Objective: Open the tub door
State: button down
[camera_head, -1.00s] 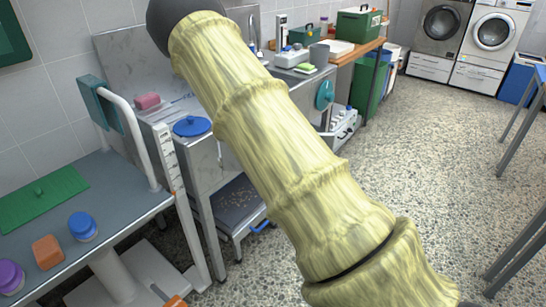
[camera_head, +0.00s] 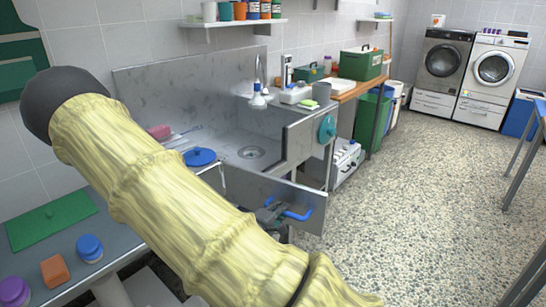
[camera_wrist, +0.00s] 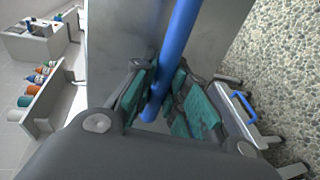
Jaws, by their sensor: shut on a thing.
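The tub door (camera_head: 250,186) is a grey metal panel at the front of the steel wash tub (camera_head: 170,80). In the head view it stands swung out from the tub, leaving an opening onto the basin. Its blue bar handle (camera_head: 297,215) is near the door's outer end. My gripper (camera_head: 272,213) is at this handle, partly hidden by my yellow-sleeved arm. In the wrist view my gripper's teal-padded fingers (camera_wrist: 167,104) are closed around the blue handle (camera_wrist: 181,45), with the grey door (camera_wrist: 125,45) behind it.
A grooming table with a green mat (camera_head: 50,220) is at the left. A low metal piece with another blue handle (camera_wrist: 243,107) stands on the floor in the wrist view. A shelf with pots (camera_head: 235,20) hangs above the tub. Speckled floor at the right is clear.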

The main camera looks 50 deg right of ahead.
dwell(0.4)
jog(key=c, duration=1.4)
grip_release()
jog(key=shift+a, duration=0.1)
jog(key=shift+a, duration=0.1)
jog(key=v, duration=1.1)
jog(key=shift+a, duration=0.4)
